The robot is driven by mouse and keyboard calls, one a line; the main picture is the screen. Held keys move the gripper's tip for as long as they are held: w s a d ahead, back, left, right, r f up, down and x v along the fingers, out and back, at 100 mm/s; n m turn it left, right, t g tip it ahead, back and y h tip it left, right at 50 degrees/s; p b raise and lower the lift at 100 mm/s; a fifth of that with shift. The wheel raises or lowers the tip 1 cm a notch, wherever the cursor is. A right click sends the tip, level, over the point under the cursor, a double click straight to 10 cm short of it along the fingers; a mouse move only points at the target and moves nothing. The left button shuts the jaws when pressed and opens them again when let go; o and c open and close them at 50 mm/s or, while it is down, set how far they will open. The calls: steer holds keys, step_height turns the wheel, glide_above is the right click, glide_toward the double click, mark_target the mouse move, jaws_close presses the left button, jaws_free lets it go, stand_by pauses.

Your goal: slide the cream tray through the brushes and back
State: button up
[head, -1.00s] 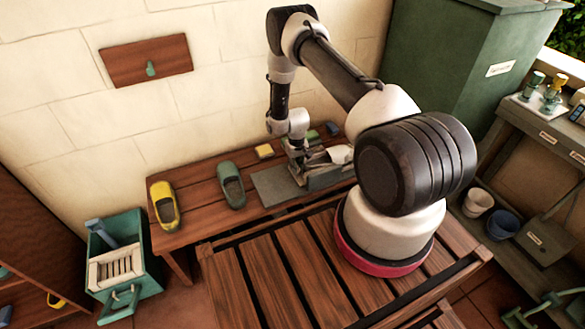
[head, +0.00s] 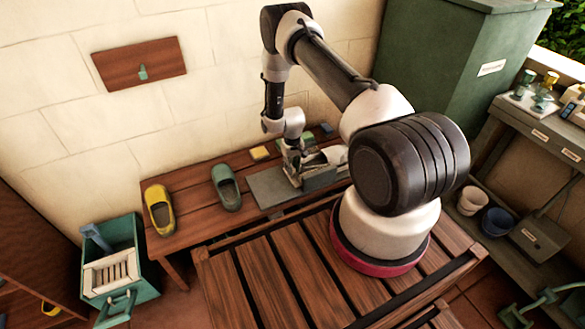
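My gripper (head: 292,166) reaches down to the bench, at the left end of a grey block-like fixture (head: 320,179). A pale, light-grey or whitish piece (head: 332,155) lies just right of my gripper, partly hidden by my arm; I cannot tell whether it is the cream tray. A flat grey plate (head: 268,188) extends left from the fixture. The brushes cannot be made out. My fingers are too small and dark to show whether they are open or closed on anything. A cream slotted piece (head: 108,272) sits in a green bin at the left.
The green bin (head: 142,258) stands on the floor at left. A large green cabinet (head: 455,60) and a grey shelf unit (head: 545,140) stand at right.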

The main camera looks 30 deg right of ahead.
step_height(320, 180, up, 11)
stand_by(0.3)
steer(key=shift+o, duration=0.4)
steer(key=shift+o, duration=1.1)
steer(key=shift+f, duration=0.35)
steer(key=f, duration=0.3)
steer(key=shift+a+f, duration=0.3)
step_height(320, 180, down, 8)
steer(key=shift+r, duration=0.2)
jaws_close()
